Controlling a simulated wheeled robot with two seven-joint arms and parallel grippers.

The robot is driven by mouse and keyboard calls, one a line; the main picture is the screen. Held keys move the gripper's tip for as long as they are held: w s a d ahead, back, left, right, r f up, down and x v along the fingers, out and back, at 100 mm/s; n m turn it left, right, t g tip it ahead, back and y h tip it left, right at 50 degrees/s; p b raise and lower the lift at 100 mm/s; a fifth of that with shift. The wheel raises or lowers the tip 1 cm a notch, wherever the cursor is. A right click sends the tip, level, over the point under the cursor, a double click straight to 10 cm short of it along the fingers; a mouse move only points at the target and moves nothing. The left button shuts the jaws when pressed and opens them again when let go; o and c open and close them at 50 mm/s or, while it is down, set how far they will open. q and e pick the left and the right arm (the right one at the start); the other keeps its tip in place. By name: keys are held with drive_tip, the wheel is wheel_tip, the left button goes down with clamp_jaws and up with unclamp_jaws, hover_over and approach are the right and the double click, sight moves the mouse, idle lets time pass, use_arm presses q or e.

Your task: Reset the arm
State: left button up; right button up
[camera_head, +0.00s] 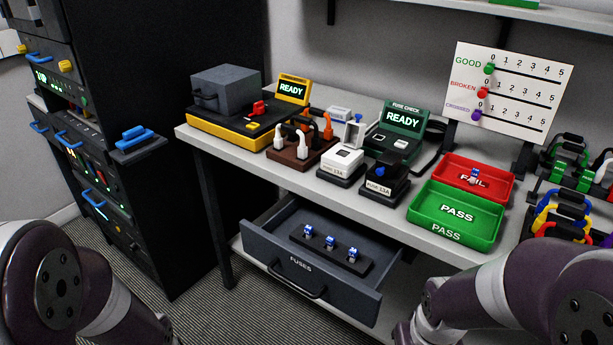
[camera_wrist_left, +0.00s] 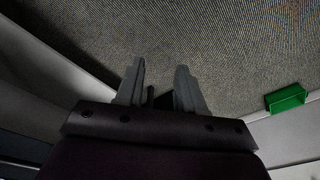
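My left arm (camera_head: 75,285) and right arm (camera_head: 510,295) show at the lower corners of the head view, bent, with both grippers outside that view. In the left wrist view my left gripper (camera_wrist_left: 160,68) has its two grey fingers apart, with nothing between them. It points over bare grey carpet (camera_wrist_left: 200,40). My right gripper is not seen in either view.
An open fuse drawer (camera_head: 375,302) holding several blue fuses juts out between my arms. The table carries a yellow tester (camera_head: 220,132), a green fuse checker (camera_head: 401,122), a red FAIL tray (camera_head: 508,187) holding a fuse, and a green PASS tray (camera_head: 440,228). A dark rack stands left.

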use_arm(q)
drive_tip(key=w+d+r+m, duration=0.1)
drive_tip(key=w+d+r, duration=0.2)
drive_tip(key=d+r, duration=0.25)
wheel_tip(320, 180, up, 22)
drive_tip(key=p, duration=2.2)
drive_tip(key=shift+s+a+f+h, duration=0.2)
drive_tip(key=shift+s+a+h, duration=0.1)
drive_tip(key=shift+s+a, duration=0.1)
